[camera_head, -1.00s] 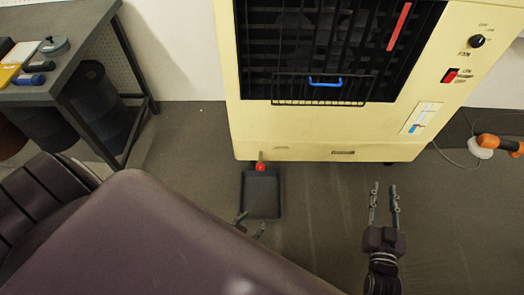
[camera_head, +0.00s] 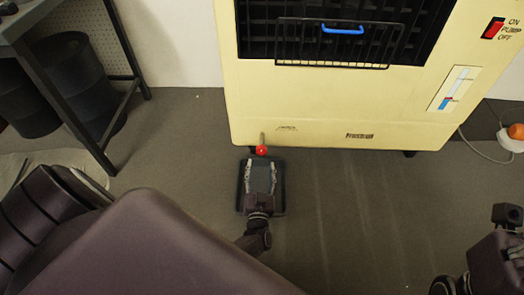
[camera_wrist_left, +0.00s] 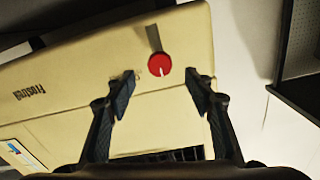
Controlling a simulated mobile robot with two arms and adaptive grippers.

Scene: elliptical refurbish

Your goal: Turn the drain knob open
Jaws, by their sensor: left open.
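The drain knob (camera_head: 262,150) is a small red ball-like knob at the bottom edge of the cream cooler (camera_head: 300,105). In the left wrist view the knob (camera_wrist_left: 159,64) is a red disc with a pale mark, below a short spout. My left gripper (camera_head: 262,170) is open and empty, just in front of the knob over a dark tray. In the left wrist view its fingertips (camera_wrist_left: 164,78) stand either side of the knob, apart from it. My right arm shows at the lower right corner of the head view, but its fingertips are not clearly visible.
The dark tray (camera_head: 281,206) lies on the floor under the knob. A metal workbench (camera_head: 72,118) with dark barrels (camera_head: 75,75) stands at the left. An orange tool (camera_head: 515,131) with a cable lies at the right. The floor right of the tray is clear.

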